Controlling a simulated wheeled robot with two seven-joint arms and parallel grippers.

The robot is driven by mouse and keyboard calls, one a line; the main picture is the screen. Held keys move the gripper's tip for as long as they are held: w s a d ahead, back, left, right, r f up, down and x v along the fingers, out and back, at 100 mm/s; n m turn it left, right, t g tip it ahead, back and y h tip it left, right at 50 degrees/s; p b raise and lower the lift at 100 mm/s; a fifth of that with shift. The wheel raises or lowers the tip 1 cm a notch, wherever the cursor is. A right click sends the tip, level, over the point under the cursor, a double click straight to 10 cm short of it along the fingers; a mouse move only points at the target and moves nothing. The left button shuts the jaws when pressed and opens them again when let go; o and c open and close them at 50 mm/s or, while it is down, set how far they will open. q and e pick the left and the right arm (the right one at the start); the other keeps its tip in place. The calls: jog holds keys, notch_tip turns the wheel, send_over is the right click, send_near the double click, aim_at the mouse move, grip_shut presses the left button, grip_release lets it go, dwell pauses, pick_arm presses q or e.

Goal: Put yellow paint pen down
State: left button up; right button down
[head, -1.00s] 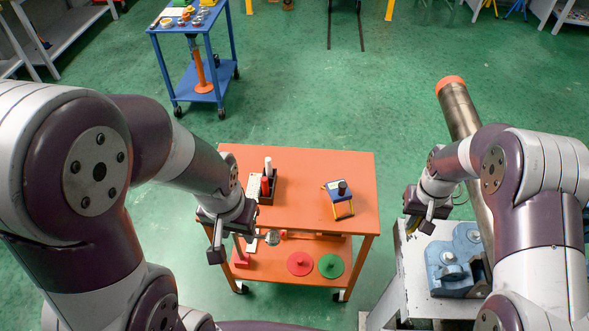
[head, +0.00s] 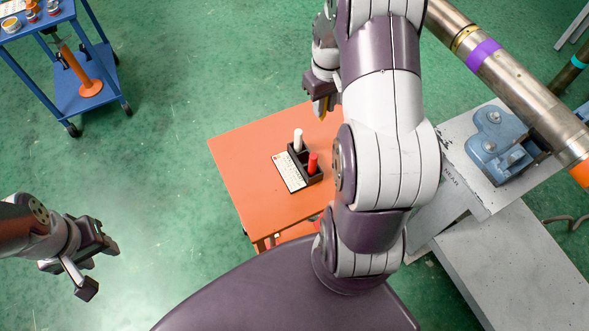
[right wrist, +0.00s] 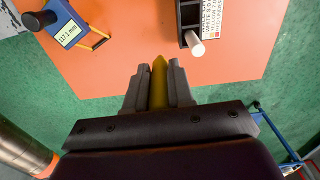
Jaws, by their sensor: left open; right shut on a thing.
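The yellow paint pen (right wrist: 159,88) is clamped upright between the fingers of my right gripper (right wrist: 158,75) in the right wrist view. In the head view my right gripper (head: 319,112) is over the far part of the orange table (head: 245,165), with a bit of yellow showing. The black pen holder (head: 315,178) is on the table with a white pen (head: 298,139) and a red pen (head: 313,162) standing in it. In the right wrist view the holder (right wrist: 190,12) lies ahead and right of the pen. My left gripper (head: 98,262) is open and empty over the floor.
A white label card (head: 290,172) lies beside the holder. A blue gauge with a display (right wrist: 66,24) stands on the table, left in the right wrist view. A blue vise (head: 497,143) and a long pipe (head: 505,70) are on the right. Bare tabletop lies between gauge and holder.

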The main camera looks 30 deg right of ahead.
jog(key=s+d+f+b, duration=0.2)
jog(key=s+d, duration=0.2)
jog(key=d, duration=0.1)
jog(key=a+f, duration=0.3)
jog(key=w+a+f+p, duration=0.1)
jog(key=a+f, duration=0.3)
jog(key=a+f+p, duration=0.1)
jog(key=a+f, duration=0.2)
jog(key=a, duration=0.1)
jog(key=shift+w+f, duration=0.25)
jog(key=shift+w, duration=0.05)
